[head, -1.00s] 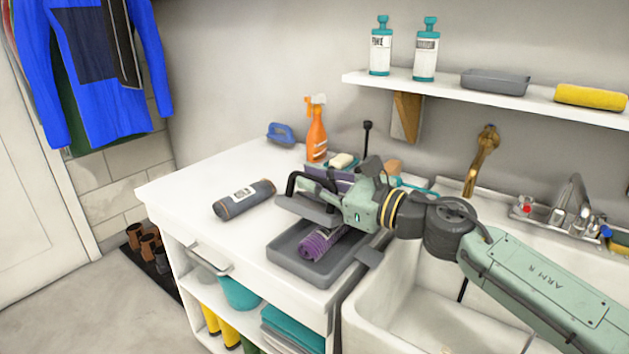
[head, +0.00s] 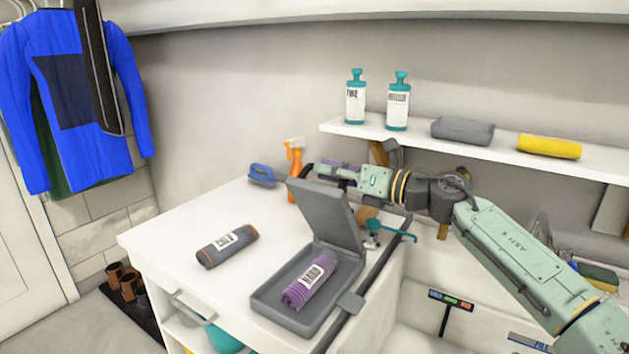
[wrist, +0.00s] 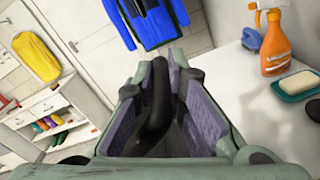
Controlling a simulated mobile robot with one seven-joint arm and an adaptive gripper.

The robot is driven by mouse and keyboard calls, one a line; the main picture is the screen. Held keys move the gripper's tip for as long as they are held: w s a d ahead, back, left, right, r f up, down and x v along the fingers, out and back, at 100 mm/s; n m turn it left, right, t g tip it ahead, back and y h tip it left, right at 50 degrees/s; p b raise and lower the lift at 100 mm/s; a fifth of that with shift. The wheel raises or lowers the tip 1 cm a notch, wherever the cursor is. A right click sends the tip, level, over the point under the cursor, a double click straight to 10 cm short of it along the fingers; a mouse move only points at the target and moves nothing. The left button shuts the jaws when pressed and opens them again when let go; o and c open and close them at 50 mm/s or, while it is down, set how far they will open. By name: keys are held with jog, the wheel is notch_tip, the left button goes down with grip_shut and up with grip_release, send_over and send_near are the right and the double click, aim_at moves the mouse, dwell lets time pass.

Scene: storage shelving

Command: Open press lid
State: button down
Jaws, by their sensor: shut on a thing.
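The press is a grey box on the white counter, with its base (head: 274,310) flat and its lid (head: 325,215) standing steeply raised at the back, leaning slightly back. A purple rolled towel (head: 310,281) with a white label lies in the base. My gripper (head: 338,172) is at the lid's top edge, shut on the black lid handle. In the wrist view the dark handle (wrist: 155,110) sits between the purple-padded fingers of my gripper (wrist: 166,85). The fingers partly hide the handle in the head view.
A dark rolled towel (head: 227,246) lies left of the press on the counter (head: 190,225). An orange spray bottle (head: 294,170) and blue brush (head: 262,175) stand behind. A wall shelf (head: 470,147) holds bottles above my arm. A sink (head: 400,300) is at the right.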

jog(key=w+d+m+p, duration=0.2)
jog(key=w+d+m, duration=0.1)
jog(key=w+d, duration=0.1)
jog(key=shift+w+r+p, duration=0.4)
jog(key=shift+w, duration=0.4)
jog(key=c, duration=1.6)
grip_release()
jog(key=shift+f, duration=0.1)
